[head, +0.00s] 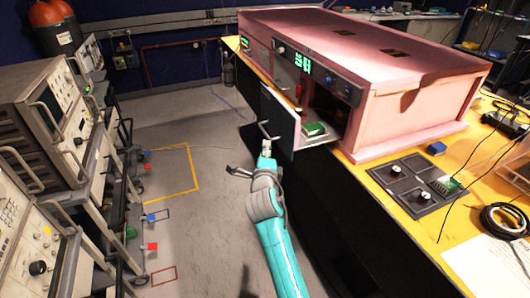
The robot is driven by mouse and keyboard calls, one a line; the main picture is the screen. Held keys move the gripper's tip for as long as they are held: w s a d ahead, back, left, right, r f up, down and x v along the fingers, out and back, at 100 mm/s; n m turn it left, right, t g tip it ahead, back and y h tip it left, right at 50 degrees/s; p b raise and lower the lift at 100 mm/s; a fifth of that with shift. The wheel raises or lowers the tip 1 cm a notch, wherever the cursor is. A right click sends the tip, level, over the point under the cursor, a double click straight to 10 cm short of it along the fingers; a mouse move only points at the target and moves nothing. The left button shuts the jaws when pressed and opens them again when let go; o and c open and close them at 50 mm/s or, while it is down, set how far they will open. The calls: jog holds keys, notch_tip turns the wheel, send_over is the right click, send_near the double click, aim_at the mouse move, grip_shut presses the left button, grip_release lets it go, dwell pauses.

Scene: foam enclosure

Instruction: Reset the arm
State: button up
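My gripper (248,158) is at the end of my teal arm, in the middle of the head view. Its fingers look spread apart, one out to the left and one up near the door handle, with nothing seen between them. The pink enclosure (410,110) stands on the yellow bench, and its dark-faced door (281,118) hangs open toward me. The door's handle (265,130) is just above my gripper; I cannot tell whether they touch. A green circuit board (313,129) lies inside the open compartment.
The yellow bench (470,165) carries a dark panel with knobs (405,185), a blue block (436,148), a black cable coil (503,218) and papers. Instrument racks (50,120) line the left. Grey floor (190,225) between is mostly clear, with small coloured blocks near the racks.

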jog(key=shift+f, duration=0.1)
jog(key=s+d+f+n+y, duration=0.1)
jog(key=s+d+f+n, duration=0.25)
jog(key=s+f, duration=0.5)
jog(key=s+d+f+n+g, duration=0.1)
jog(key=s+d+f+n, duration=0.3)
jog(key=s, duration=0.8)
jog(key=s+d+f+n+y, duration=0.15)
jog(key=s+f+n, duration=0.25)
jog(key=s+f, duration=0.5)
jog(key=s+d+r+n, duration=0.1)
jog(key=s+d+n, duration=0.1)
jog(key=s, duration=0.7)
jog(key=s+d+r+n, duration=0.1)
jog(key=s+n, duration=0.2)
jog(key=s, duration=0.6)
jog(key=s+d+r+n, duration=0.1)
jog(key=s+r+n, duration=0.1)
jog(key=s+r, duration=0.2)
jog(key=s+d+r+n+g+h, duration=0.1)
jog(key=s+r, duration=0.4)
jog(key=s, duration=0.6)
jog(key=shift+s+n, duration=0.3)
jog(key=shift+n, duration=0.45)
